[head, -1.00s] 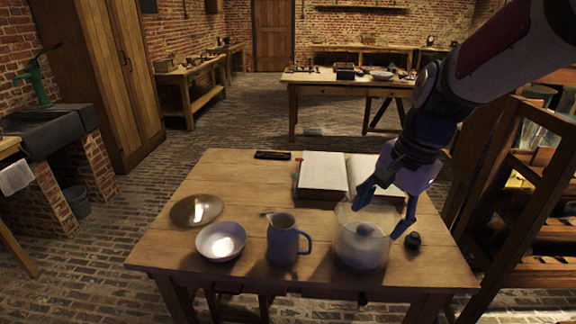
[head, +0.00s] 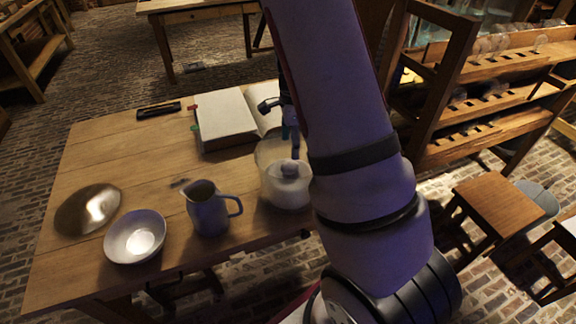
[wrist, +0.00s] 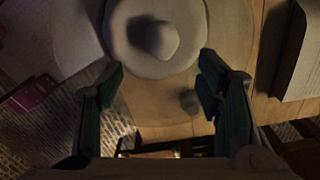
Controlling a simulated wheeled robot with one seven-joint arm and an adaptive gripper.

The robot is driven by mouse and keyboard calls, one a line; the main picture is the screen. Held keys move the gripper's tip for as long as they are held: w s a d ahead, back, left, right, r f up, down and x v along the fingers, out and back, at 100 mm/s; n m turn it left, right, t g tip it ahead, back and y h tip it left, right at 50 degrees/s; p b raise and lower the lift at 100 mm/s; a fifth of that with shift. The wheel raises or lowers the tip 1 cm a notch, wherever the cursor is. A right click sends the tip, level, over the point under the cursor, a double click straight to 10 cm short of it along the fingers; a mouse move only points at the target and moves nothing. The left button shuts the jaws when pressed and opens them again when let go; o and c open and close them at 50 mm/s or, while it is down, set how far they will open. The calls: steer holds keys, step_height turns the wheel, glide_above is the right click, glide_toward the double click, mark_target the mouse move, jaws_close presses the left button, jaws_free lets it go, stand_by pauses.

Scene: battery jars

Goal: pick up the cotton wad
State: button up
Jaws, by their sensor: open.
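The cotton wad seems to be the pale rounded lump (wrist: 155,38) in the wrist view, on the pale round contents of a glass jar. In the head view the lump (head: 289,170) shows in the clear jar (head: 270,190) near the table's front edge. My gripper (wrist: 158,88) is open, its two dark green fingers apart with nothing between them. In the wrist view the lump lies ahead of the fingertips, roughly midway between them. In the head view my gripper (head: 284,122) is at the jar, partly hidden by my arm; whether it touches the jar cannot be told.
On the wooden table (head: 110,150) a grey pitcher (head: 207,212) stands left of the jar, then a white bowl (head: 134,240) and a brown dish (head: 87,209). An open book (head: 226,122) lies behind.

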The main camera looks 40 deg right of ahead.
mark_target(290, 163)
steer(key=f, duration=0.8)
steer(key=shift+w+a+f, duration=0.2)
steer(key=shift+w+f, duration=0.05)
steer(key=shift+f, duration=0.15)
steer(key=c, duration=0.9)
